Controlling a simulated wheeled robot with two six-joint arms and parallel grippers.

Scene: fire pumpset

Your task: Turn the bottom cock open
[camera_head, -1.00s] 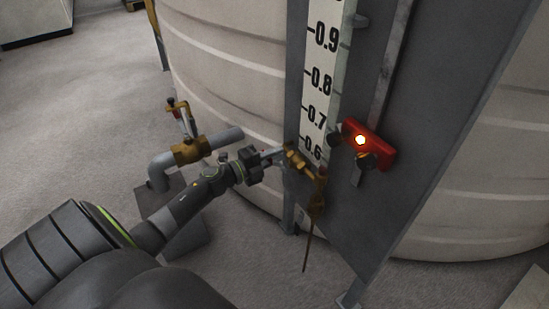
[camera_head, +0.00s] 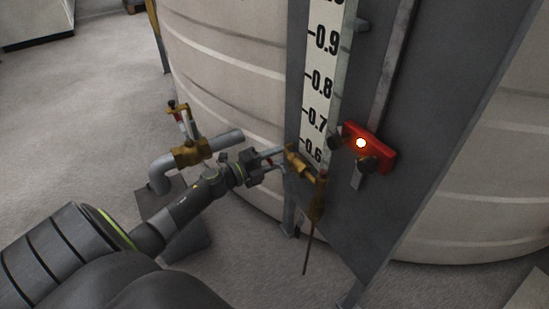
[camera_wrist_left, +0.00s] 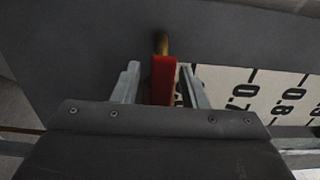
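The bottom cock (camera_head: 299,163) is a brass fitting at the lower end of the level gauge, near the 0.6 mark. Its red handle (camera_wrist_left: 163,80) shows in the left wrist view, with a bit of brass beyond it. My left gripper (camera_head: 276,160) is beside the cock in the head view. In the left wrist view its two grey fingers (camera_wrist_left: 160,85) stand on either side of the red handle, with a gap showing on the left side. The gripper looks open around the handle. The handle is mostly hidden in the head view. My right gripper is out of view.
The white gauge scale (camera_head: 321,85) is on a grey panel (camera_head: 425,120) in front of a large pale tank (camera_head: 225,60). A red block with a lit lamp (camera_head: 380,150) is right of the scale. A brass valve on a pipe (camera_head: 192,153) stands close behind my left arm.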

